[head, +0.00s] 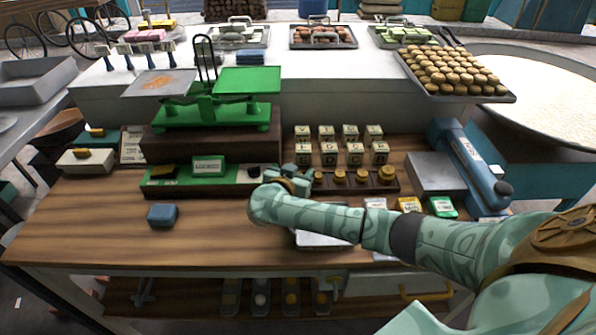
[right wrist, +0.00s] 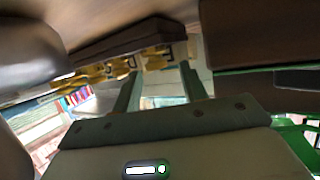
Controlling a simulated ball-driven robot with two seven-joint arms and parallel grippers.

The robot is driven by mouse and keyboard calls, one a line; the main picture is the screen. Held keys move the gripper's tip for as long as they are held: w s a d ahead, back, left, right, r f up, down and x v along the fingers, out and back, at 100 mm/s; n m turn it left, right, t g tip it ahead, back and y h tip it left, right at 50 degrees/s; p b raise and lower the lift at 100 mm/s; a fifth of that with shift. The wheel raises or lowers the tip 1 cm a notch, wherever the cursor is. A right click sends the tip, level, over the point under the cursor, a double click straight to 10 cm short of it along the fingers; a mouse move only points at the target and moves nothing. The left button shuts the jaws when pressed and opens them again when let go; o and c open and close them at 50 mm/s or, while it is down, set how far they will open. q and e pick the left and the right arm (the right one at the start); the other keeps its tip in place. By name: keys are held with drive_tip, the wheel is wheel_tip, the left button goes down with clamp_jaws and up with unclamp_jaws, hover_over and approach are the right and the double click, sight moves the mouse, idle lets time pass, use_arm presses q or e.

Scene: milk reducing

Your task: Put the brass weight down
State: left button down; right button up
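Several brass weights (head: 363,177) stand in a row in a dark wooden rack (head: 350,188) in the middle of the table. My right gripper (head: 304,180) is at the left end of this rack, partly hidden behind my forearm. In the right wrist view, my right gripper's fingers (right wrist: 159,68) are spread apart, with nothing clearly clasped between them. Yellow brass shapes (right wrist: 155,58) beside the dark rack (right wrist: 120,40) show just beyond the fingertips. I cannot tell whether the fingers touch a weight. My left gripper is not in view.
A green balance scale (head: 212,115) stands at the back left, with brown powder on its left pan (head: 160,83). Lettered blocks (head: 340,145) stand behind the rack. A green-topped tray (head: 208,178) lies left of the gripper. A blue block (head: 162,215) sits on clear tabletop.

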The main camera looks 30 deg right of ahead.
drive_tip(key=shift+r, duration=0.15)
drive_tip(key=r+p+v, duration=0.1)
drive_tip(key=p+v, duration=0.4)
drive_tip(key=v, duration=0.7)
idle(1.8)
